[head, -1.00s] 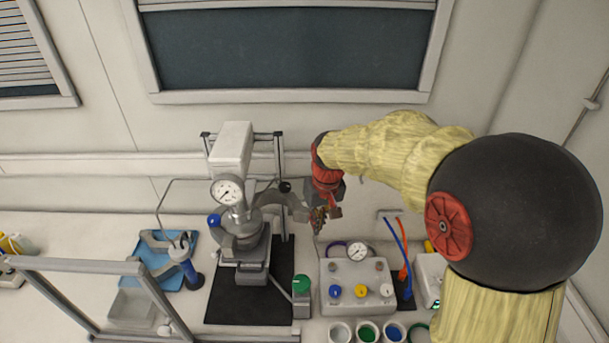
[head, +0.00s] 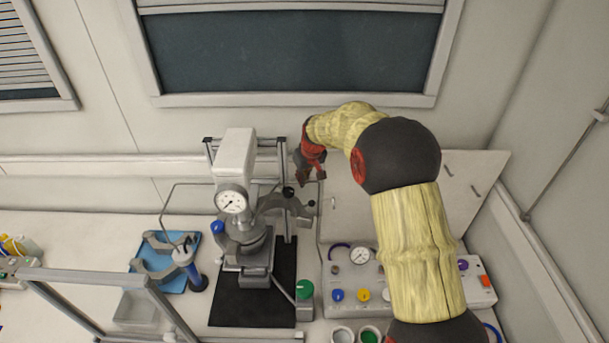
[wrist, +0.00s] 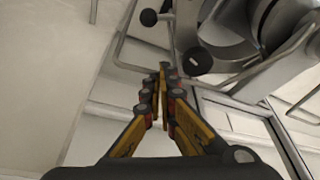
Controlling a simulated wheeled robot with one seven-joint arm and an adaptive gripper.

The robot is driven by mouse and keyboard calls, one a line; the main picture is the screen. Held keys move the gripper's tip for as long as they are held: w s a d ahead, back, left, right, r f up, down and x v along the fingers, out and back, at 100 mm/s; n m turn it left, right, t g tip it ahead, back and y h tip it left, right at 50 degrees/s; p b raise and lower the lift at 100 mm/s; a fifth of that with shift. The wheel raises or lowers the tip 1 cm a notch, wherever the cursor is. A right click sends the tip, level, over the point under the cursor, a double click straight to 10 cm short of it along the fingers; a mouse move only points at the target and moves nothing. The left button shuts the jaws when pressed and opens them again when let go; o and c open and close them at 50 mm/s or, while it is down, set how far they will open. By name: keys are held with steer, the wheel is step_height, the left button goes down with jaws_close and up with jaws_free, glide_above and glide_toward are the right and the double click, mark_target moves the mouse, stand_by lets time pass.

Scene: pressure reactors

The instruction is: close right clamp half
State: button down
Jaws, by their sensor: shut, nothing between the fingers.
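The pressure reactor (head: 234,158) stands on a black mat, with a round gauge on its front. The right clamp half (head: 276,203) is a grey curved arm that sticks out to the right of the vessel, swung away from it. My gripper (head: 311,178) is shut and empty, behind and above the clamp half's outer end, apparently apart from it. In the wrist view my gripper's fingertips (wrist: 163,70) meet, with a black knob (wrist: 197,61) just to their right. The grey reactor parts in that view are cut off at the top right, so contact is hard to judge.
A blue tray (head: 186,278) with grey clamp-like parts lies left of the reactor. A control box (head: 349,282) with a gauge and coloured knobs stands to the right, partly behind my arm. Posts and a thin bent rod stand around the reactor. The wall is close behind.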

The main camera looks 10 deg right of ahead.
step_height(320, 180, down, 6)
steer(key=s+p, duration=0.1)
steer(key=s, duration=0.1)
steer(key=shift+d+r+p, duration=0.15)
steer(key=shift+d+p, duration=0.1)
steer(key=shift+p, duration=0.05)
steer(key=shift+s, duration=0.2)
